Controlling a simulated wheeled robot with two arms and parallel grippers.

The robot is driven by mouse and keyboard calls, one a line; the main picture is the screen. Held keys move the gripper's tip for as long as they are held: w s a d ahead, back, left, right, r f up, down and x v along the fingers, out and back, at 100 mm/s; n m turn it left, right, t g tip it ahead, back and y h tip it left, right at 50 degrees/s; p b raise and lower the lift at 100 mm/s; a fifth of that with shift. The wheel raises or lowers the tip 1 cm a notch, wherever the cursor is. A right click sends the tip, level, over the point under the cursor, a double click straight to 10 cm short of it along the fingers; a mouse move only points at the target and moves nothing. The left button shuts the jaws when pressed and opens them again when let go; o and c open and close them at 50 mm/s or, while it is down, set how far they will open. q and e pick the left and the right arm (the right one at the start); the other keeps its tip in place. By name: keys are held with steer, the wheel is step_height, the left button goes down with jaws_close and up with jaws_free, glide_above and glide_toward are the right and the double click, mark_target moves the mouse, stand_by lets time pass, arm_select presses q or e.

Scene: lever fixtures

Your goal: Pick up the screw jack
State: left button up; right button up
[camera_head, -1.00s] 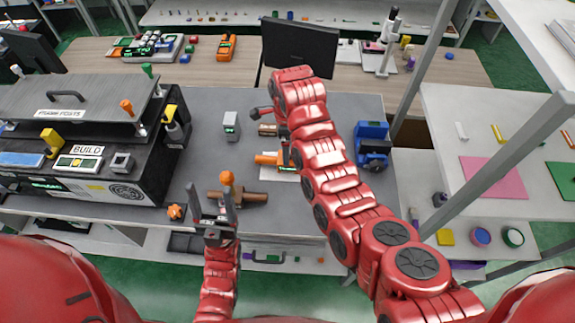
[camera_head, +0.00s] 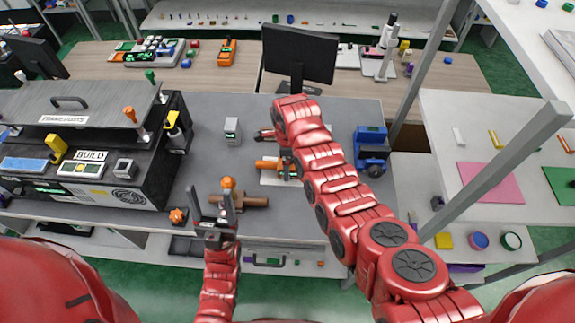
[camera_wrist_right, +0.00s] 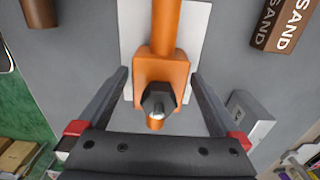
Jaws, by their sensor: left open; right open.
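An orange block-and-shaft tool (camera_head: 267,165), which looks like the screw jack, lies on a white plate on the grey bench. In the right wrist view its orange block (camera_wrist_right: 150,66) has a dark hexagonal end facing the camera, and its shaft runs away to the top. My right gripper (camera_wrist_right: 160,76) is open, with one finger on each side of the orange block. It holds nothing; contact cannot be told. In the head view my right arm hides part of the tool. My left gripper (camera_head: 215,192) is open and empty near the bench's front edge.
A brown wooden piece with an orange knob (camera_head: 227,184) lies by my left gripper. A grey box (camera_head: 232,130) stands left of my right gripper, and a blue device (camera_head: 371,150) right of the arm. A brown SAND block (camera_wrist_right: 284,24) lies near the tool.

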steer(key=c, duration=1.5)
steer(key=shift+c, duration=0.3)
steer(key=shift+r, duration=0.1)
